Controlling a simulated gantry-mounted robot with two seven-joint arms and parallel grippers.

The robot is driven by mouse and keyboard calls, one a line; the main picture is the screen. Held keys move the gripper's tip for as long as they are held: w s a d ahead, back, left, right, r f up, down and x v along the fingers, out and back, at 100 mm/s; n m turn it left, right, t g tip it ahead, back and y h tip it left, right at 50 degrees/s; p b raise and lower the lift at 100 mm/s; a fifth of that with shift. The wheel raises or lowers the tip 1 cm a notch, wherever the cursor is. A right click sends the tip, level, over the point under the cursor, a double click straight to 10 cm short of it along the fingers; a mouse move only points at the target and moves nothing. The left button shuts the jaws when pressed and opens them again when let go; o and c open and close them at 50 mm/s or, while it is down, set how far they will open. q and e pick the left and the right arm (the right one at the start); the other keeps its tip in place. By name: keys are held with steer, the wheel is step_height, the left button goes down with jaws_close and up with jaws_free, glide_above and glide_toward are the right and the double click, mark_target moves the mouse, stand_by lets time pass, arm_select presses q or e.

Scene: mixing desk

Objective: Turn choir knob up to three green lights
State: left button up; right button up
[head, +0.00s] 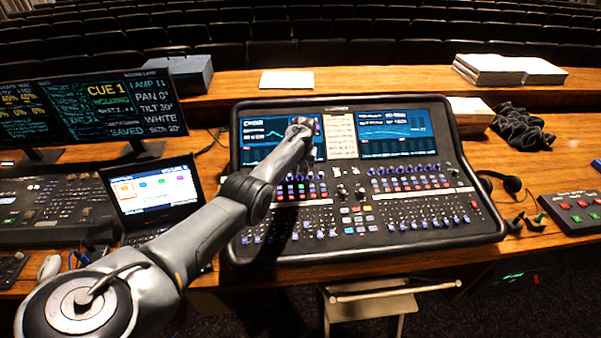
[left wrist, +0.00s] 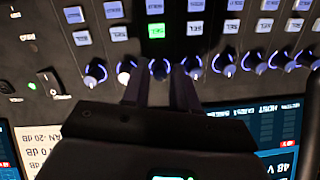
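The mixing desk (head: 355,180) stands in the middle of the head view, with rows of small knobs below its two screens. The left screen (head: 252,140) carries a heading that seems to read CHOIR. My left arm reaches across the desk, and its hand hides part of the knob row there. In the left wrist view, my left gripper (left wrist: 160,88) points down at a row of knobs. Its fingers are apart, one on each side of a knob (left wrist: 160,68); I cannot tell whether they touch it. A green-lit button (left wrist: 157,30) is in line with this knob. My right gripper is not in view.
A laptop (head: 155,195) and dark monitors (head: 95,105) stand left of the desk. A stool (head: 370,300) stands in front.

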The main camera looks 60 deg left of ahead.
arm_select(q)
steer(key=shift+c, duration=0.2)
jaws_close()
steer(key=shift+r+m+p, duration=0.2)
steer(key=shift+m+p, duration=0.5)
steer(key=shift+m, duration=0.5)
steer(key=m, duration=0.2)
steer(key=shift+f+m+y+p, duration=0.1)
steer(key=shift+m+y+p, duration=0.2)
steer(key=shift+m+p, duration=0.1)
steer(key=shift+f+m, duration=0.1)
steer(key=shift+m, duration=0.2)
steer(key=shift+o, duration=0.2)
jaws_free()
